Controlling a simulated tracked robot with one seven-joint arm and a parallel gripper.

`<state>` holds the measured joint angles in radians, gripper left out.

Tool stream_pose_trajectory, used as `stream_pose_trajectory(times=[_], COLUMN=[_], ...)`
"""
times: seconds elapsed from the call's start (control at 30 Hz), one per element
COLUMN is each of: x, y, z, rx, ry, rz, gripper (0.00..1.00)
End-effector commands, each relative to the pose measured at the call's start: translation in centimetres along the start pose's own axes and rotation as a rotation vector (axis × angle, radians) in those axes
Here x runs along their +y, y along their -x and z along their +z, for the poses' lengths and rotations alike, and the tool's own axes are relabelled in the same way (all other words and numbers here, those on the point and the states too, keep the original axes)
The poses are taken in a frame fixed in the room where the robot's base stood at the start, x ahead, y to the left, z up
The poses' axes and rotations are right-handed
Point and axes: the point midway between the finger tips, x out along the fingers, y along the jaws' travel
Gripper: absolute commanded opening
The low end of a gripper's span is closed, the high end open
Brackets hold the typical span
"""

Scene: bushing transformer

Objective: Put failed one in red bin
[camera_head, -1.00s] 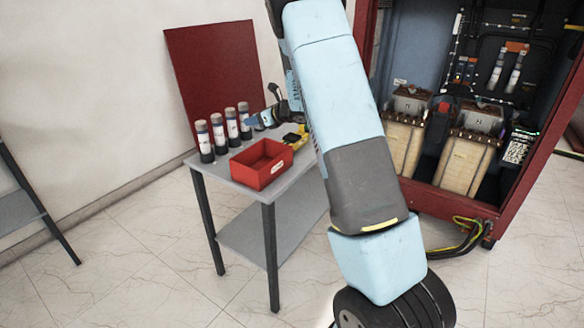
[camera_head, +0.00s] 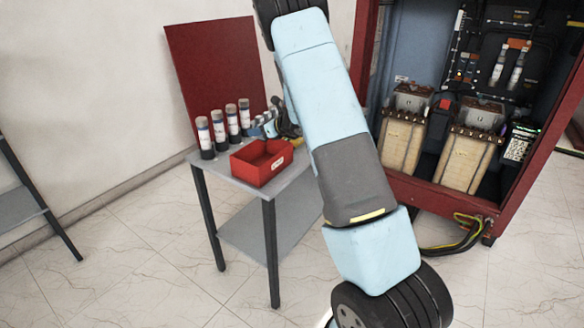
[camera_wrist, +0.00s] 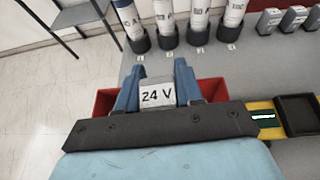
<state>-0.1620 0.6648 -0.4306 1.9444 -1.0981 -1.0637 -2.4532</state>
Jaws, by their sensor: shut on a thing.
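In the wrist view my gripper (camera_wrist: 157,82) has its blue fingers closed on a grey block (camera_wrist: 157,96) labelled "24 V". The red bin (camera_wrist: 212,88) lies behind and below the fingers there, partly covered by them and by the block. In the head view the red bin (camera_head: 262,170) stands open on the near part of the grey table; its front and inner walls show. Which item is the failed one cannot be told from a mark.
Several white cylinders with dark bases (camera_head: 220,130) stand along the table's back edge. Several grey blocks (camera_wrist: 294,17) stand to their right. A yellow device (camera_wrist: 268,114) lies right of my gripper. An open red cabinet (camera_head: 480,200) stands at the right.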

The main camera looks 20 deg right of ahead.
Motion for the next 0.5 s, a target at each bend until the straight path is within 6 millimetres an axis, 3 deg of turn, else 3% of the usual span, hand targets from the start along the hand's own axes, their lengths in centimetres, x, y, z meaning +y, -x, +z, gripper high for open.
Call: stream_pose_trajectory(times=[0.03, 0.07, 0.33, 0.5], x=[0.00, 0.01, 0.03, 0.05], y=[0.00, 0.00, -0.02, -0.03], z=[0.02, 0.02, 0.03, 0.04], rx=[0.000, 0.000, 0.000, 0.000], ry=[0.000, 0.000, 0.000, 0.000], rz=[0.000, 0.000, 0.000, 0.001], gripper=[0.05, 0.38, 0.64, 0.66])
